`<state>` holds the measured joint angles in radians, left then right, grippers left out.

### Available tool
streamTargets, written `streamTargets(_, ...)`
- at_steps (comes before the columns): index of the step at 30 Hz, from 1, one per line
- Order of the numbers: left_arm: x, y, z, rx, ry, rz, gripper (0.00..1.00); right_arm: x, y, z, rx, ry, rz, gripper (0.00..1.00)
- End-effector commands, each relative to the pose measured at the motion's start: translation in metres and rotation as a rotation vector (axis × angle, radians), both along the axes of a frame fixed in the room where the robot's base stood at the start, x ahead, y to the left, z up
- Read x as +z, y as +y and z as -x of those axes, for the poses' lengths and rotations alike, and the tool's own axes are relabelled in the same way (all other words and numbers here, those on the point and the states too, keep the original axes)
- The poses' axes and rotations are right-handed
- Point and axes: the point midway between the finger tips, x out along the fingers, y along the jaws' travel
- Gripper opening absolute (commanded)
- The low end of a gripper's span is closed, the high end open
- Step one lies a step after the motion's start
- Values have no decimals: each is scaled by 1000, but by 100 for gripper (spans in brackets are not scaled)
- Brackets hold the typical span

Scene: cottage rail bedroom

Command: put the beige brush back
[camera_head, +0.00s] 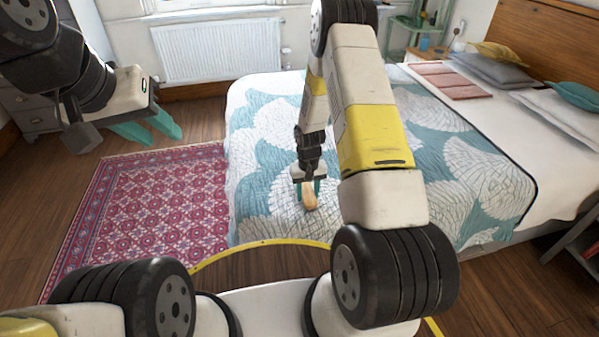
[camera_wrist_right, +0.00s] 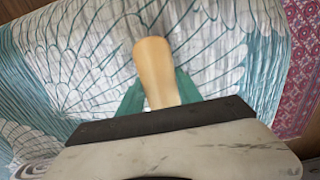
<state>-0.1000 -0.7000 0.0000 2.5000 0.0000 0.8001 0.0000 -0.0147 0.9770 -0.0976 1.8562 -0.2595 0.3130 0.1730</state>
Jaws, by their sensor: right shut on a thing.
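The beige brush (camera_head: 308,195) is in my right gripper (camera_head: 309,187), over the near part of the bed. The right wrist view shows its smooth tan body (camera_wrist_right: 155,70) between the two green fingers of my right gripper (camera_wrist_right: 158,92). The fingers are shut on it. The rest of the brush is hidden behind the gripper body. Whether the brush touches the bedspread cannot be told. My left gripper (camera_head: 150,130) is at the upper left, above the rug and floor. Its green fingers look slightly apart, with nothing seen between them.
The bed (camera_head: 262,150) with a teal and white patterned cover fills the middle and right. Pillows (camera_head: 490,70) and a folded pink cloth (camera_head: 448,80) lie at its head. A red rug (camera_head: 150,200) lies left of it. A bedside table (camera_head: 427,55) stands at the back.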

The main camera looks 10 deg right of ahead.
Motion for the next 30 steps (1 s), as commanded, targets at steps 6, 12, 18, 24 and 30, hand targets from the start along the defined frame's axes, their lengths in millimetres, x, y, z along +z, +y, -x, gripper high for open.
streamTargets(6,0,0,0,0,0,0,36,-2,0,0,0,0,0,51)
streamTargets(12,0,0,0,0,0,0,36,-2,0,0,0,1,0,63)
streamTargets(18,0,0,0,0,0,0,36,-1,0,0,0,0,0,63)
streamTargets(24,0,0,0,0,0,0,36,24,0,-1,-1,-3,0,63)
streamTargets(30,0,0,0,0,0,0,36,68,0,-1,-1,-4,0,63)
